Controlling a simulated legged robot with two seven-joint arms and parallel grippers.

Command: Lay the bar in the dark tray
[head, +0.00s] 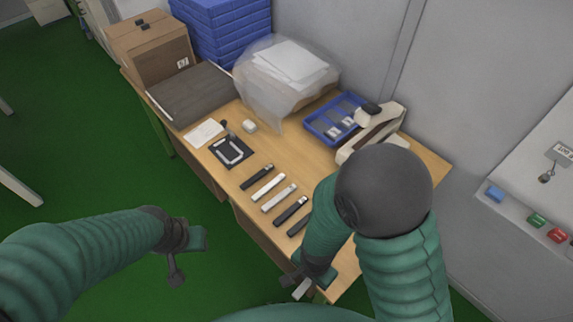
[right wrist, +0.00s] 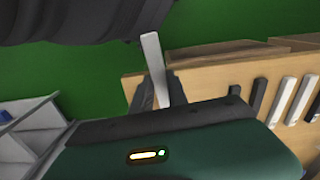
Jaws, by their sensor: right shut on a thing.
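My right gripper (head: 300,283) is shut on a light grey bar (head: 302,289), just off the table's near edge. In the right wrist view the bar (right wrist: 154,62) sticks out from between the dark fingers (right wrist: 154,95). A flat dark grey tray-like thing (head: 190,95) lies at the table's far left; a small black square with a white outline (head: 225,148) lies nearer. I cannot tell which is the dark tray. My left gripper (head: 175,270) hangs over the green floor, away from the table; its jaw opening is unclear.
Several dark and light bars (head: 279,197) lie in a row on the wooden table (head: 250,145). A blue bin (head: 322,127) and a white device (head: 385,125) are at the right back. A cardboard box (head: 150,45), blue crates (head: 225,35) and a plastic-wrapped pile (head: 285,70) stand behind.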

